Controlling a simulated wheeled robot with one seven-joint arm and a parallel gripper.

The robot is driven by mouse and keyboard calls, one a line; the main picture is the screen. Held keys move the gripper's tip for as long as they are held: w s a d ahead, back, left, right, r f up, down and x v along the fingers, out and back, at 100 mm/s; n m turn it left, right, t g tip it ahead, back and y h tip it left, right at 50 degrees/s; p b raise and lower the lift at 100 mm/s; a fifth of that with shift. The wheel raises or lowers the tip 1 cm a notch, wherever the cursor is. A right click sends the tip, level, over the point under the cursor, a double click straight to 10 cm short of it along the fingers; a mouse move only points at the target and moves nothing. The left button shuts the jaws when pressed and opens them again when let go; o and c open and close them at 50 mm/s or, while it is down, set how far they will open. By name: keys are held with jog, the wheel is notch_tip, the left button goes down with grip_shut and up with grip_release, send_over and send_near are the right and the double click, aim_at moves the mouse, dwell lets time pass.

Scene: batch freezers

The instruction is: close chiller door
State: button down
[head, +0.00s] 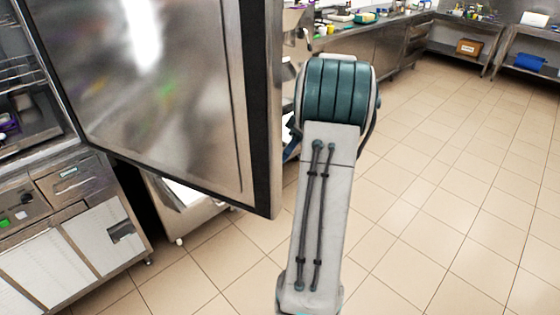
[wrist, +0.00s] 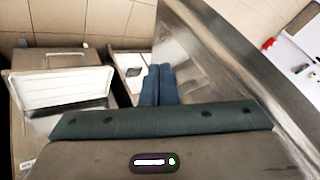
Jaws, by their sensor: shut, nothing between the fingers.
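The chiller door (head: 160,80) stands wide open at the left of the head view, a steel panel with a dark edge seal. Its free edge (head: 262,110) is beside my arm. The chiller's inside (head: 25,75), with wire racks, shows at the far left. My gripper is mostly hidden behind the door's edge in the head view. In the wrist view my gripper (wrist: 158,85) is shut and empty, its blue fingers together. A steel panel, apparently the door (wrist: 235,75), runs close along their right side; I cannot tell whether they touch.
A lower cabinet with controls (head: 70,215) stands below the chiller. A steel counter (head: 370,45) with small items runs along the back. Shelves with an orange box (head: 467,47) and a blue box (head: 530,62) stand far right. The tiled floor (head: 450,200) at right is clear.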

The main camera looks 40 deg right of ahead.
aim_at(280, 163)
jog(key=shift+s+a+f+p, duration=0.15)
jog(key=shift+s+a, duration=0.25)
jog(key=shift+a, duration=0.6)
jog(key=shift+s+a+p, duration=0.2)
jog(key=shift+s+a, duration=0.2)
jog(key=shift+a, duration=0.55)
